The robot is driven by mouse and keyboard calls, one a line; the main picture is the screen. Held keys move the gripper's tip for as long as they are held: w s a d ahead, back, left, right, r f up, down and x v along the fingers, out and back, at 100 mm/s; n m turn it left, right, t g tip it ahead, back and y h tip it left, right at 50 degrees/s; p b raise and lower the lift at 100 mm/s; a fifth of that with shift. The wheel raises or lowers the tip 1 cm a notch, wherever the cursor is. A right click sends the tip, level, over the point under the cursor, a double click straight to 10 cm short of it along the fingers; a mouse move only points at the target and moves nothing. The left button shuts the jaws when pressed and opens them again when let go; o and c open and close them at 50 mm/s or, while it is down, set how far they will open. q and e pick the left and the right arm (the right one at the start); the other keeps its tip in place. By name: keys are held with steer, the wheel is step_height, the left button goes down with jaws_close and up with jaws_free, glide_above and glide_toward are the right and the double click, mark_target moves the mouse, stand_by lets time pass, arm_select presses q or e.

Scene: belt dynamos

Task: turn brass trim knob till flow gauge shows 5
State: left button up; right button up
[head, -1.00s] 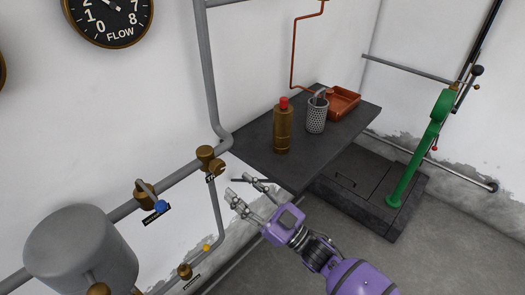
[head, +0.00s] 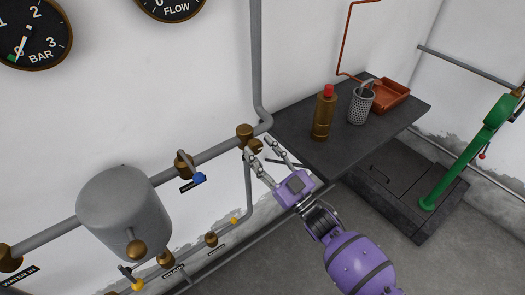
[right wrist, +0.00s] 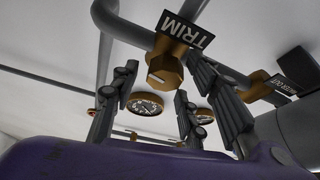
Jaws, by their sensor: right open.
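The brass trim knob (head: 254,146) sits on the wall pipe left of the dark table. In the right wrist view the knob (right wrist: 165,70) is a hexagonal brass piece under the TRIM label (right wrist: 187,31). My right gripper (head: 258,149) is open, its fingertips close to the knob. In the right wrist view its fingers (right wrist: 163,78) spread on either side of the knob; I cannot tell whether they touch it. The flow gauge (head: 172,8) is cut off at the top of the head view, and its needle is hidden. My left gripper is not in view.
A grey tank (head: 125,212) and a blue-handled valve (head: 198,177) are left of the knob. A second gauge (head: 32,28) hangs upper left. The table (head: 330,157) holds a brass bottle (head: 323,117), a perforated cup (head: 360,107) and an orange tray (head: 390,95).

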steer(key=shift+c, duration=0.3)
steer(key=c, duration=1)
steer(key=shift+o, duration=0.2)
steer(key=shift+r+n+g+y, duration=0.1)
steer(key=shift+n+g+y, duration=0.2)
steer(key=shift+n, duration=0.2)
steer(key=o, duration=1)
steer(key=shift+w+d, duration=0.1)
steer(key=shift+d, duration=0.05)
steer(key=shift+s+d+f, duration=0.15)
steer(key=shift+s+f, duration=0.1)
steer(key=shift+s, duration=0.05)
steer(key=v, duration=1.1)
steer(key=shift+s+d+r, duration=0.1)
steer(key=shift+d, duration=0.1)
